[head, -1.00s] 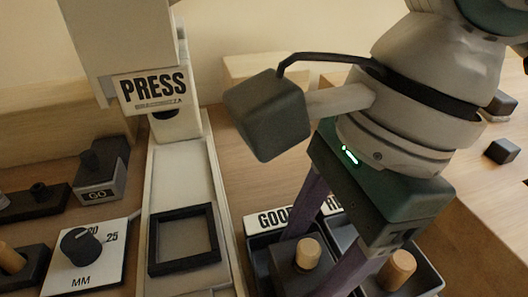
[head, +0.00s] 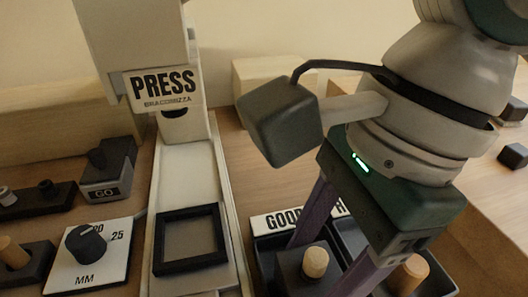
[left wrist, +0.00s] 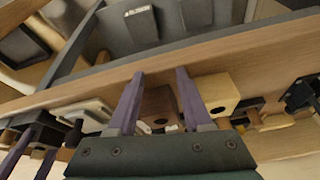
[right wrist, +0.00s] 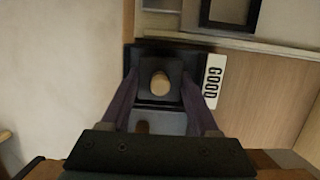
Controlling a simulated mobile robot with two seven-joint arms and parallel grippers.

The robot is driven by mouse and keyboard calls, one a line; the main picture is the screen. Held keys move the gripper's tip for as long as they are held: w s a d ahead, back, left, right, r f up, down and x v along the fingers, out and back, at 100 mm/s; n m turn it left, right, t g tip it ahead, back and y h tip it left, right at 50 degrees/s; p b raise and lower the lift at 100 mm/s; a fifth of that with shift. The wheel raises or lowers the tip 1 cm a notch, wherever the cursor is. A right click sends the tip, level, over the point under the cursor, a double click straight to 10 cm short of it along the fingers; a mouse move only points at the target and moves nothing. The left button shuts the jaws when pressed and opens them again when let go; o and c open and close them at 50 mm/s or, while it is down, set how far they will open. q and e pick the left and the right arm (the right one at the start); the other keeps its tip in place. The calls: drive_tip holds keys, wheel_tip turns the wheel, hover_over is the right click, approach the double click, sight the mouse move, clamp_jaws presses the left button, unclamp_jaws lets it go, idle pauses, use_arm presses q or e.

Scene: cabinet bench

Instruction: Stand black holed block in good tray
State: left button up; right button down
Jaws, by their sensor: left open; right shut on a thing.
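A black block (head: 292,270) with a wooden peg (head: 315,262) standing out of its top is at the tray marked GOOD (head: 262,262). It sits between my right gripper's purple fingers (head: 335,250), which are shut on it. The right wrist view shows the black block (right wrist: 147,65) upright from above, the round peg (right wrist: 160,84) at its middle. Whether its underside touches the tray floor cannot be told. My left gripper (left wrist: 158,75) is open in the left wrist view, with a brown block (left wrist: 158,106) beyond its fingers; it is not seen in the head view.
A second tray compartment (head: 350,232) adjoins on the right, with another wooden peg (head: 412,270) partly behind my gripper. The press (head: 163,88), its black frame (head: 190,264), a GO switch block (head: 108,180) and an MM dial (head: 86,244) stand left. A small black block (head: 513,155) lies far right.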

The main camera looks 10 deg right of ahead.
drive_tip(key=shift+s+f, duration=0.1)
drive_tip(key=shift+f, duration=0.3)
